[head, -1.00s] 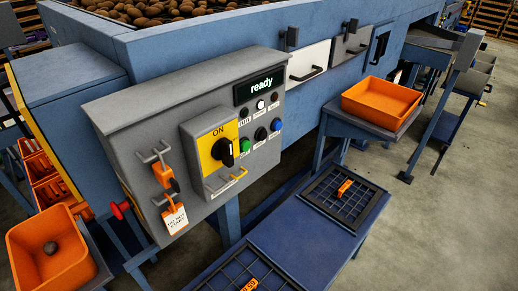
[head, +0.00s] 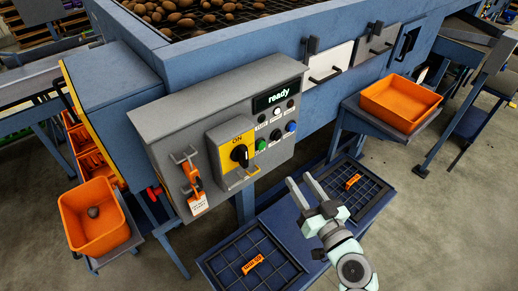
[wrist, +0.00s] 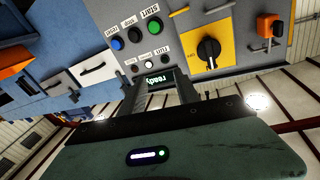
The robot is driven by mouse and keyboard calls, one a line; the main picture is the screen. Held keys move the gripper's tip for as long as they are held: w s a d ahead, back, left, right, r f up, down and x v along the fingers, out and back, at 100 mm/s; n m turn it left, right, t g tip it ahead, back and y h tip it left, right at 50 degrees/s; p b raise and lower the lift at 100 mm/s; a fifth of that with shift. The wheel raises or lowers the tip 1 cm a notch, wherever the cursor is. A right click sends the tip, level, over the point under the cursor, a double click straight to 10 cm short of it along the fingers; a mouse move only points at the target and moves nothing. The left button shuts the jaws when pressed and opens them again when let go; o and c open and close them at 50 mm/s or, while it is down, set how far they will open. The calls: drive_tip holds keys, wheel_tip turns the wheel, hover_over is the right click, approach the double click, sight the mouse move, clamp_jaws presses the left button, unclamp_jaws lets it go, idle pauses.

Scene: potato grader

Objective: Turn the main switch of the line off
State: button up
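The main switch is a black rotary knob (head: 239,154) on a yellow plate (head: 225,142) marked ON, on the front of the grey control box (head: 165,130). The display (head: 277,98) reads "ready". My gripper (head: 299,180) is in front of the box, to the lower right of the knob and apart from it. Its two fingers are apart with nothing between them. In the wrist view the fingers point toward the display, left of the knob.
Several push buttons (head: 262,145) sit right of the switch. Orange padlocks (head: 191,170) and a white tag (head: 198,203) hang at its left. Orange bins stand left (head: 72,215) and right (head: 385,88). A blue table (head: 285,222) with grids lies below.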

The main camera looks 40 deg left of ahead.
sight(246, 158)
drive_tip(key=s+a+r+n+g+y, duration=0.1)
drive_tip(key=s+a+r+n+g, duration=0.3)
drive_tip(key=s, duration=0.3)
drive_tip(key=shift+n+g, duration=0.4)
drive_tip(key=shift+n, duration=0.1)
drive_tip(key=a+p, duration=0.1)
drive_tip(key=a, duration=0.2)
drive_tip(key=w+a+p, duration=0.1)
drive_tip(key=a, duration=0.2)
drive_tip(key=w+a+p, duration=0.1)
drive_tip(key=a, duration=0.2)
drive_tip(key=shift+a+f, duration=0.1)
drive_tip(key=shift+f, duration=0.15)
clamp_jaws()
